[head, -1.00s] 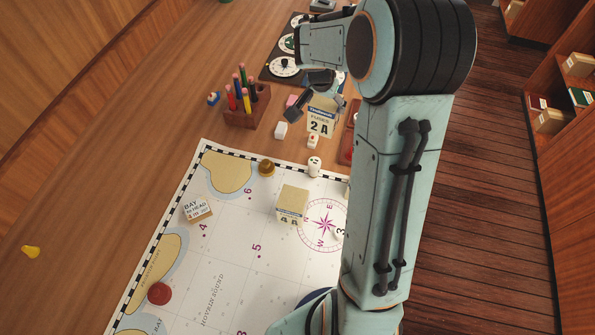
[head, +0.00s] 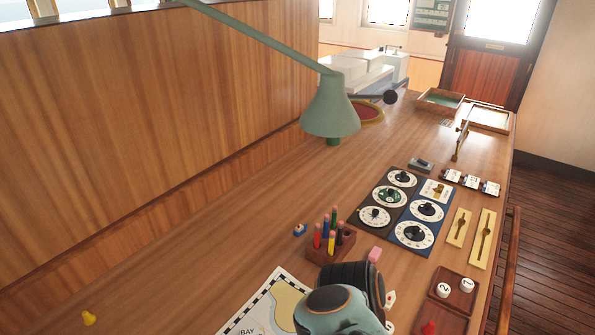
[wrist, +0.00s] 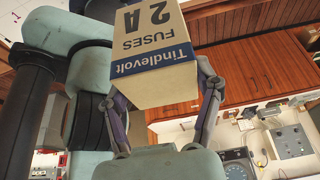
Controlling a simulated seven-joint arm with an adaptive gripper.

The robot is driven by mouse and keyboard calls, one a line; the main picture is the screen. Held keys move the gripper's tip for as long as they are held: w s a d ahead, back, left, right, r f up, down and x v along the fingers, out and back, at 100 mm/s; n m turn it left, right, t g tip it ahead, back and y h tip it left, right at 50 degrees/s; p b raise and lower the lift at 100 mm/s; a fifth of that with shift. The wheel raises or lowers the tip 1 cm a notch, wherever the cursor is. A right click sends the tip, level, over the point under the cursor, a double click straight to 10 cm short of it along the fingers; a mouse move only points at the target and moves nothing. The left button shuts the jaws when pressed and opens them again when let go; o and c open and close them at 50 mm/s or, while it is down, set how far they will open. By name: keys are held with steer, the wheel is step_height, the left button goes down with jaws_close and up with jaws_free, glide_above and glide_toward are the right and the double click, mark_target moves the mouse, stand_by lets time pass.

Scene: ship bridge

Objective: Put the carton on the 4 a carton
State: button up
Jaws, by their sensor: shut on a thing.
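In the wrist view, my gripper (wrist: 160,82) is shut on a cream and blue carton (wrist: 157,50) marked "Tindlevolt FUSES 2 A". One finger lies along each side of it, and its lettering appears upside down. The carton's top edge is cut off by the frame. In the head view my arm shows at the bottom, but the gripper and the held carton do not. The 4 A carton is in neither current view. Only a corner of the chart (head: 240,325) shows at the bottom of the head view.
Dial panels (head: 412,234) and brass-coloured plates (head: 483,240) lie further right. A red tray (head: 458,284) holds round numbered pieces. A green lamp (head: 331,108) hangs over the desk.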

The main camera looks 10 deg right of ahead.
steer(key=shift+w+d+f, duration=0.45)
steer(key=shift+w+f, duration=1.7)
steer(key=shift+w, duration=0.15)
steer(key=shift+w+d+f, duration=0.45)
steer(key=shift+w+f, duration=1.7)
steer(key=shift+w, duration=0.15)
steer(key=shift+w+d+f, duration=0.45)
steer(key=shift+w+f, duration=1.7)
steer(key=shift+w, duration=0.15)
steer(key=shift+f, duration=0.1)
steer(key=o, duration=1.2)
steer(key=shift+o, duration=0.2)
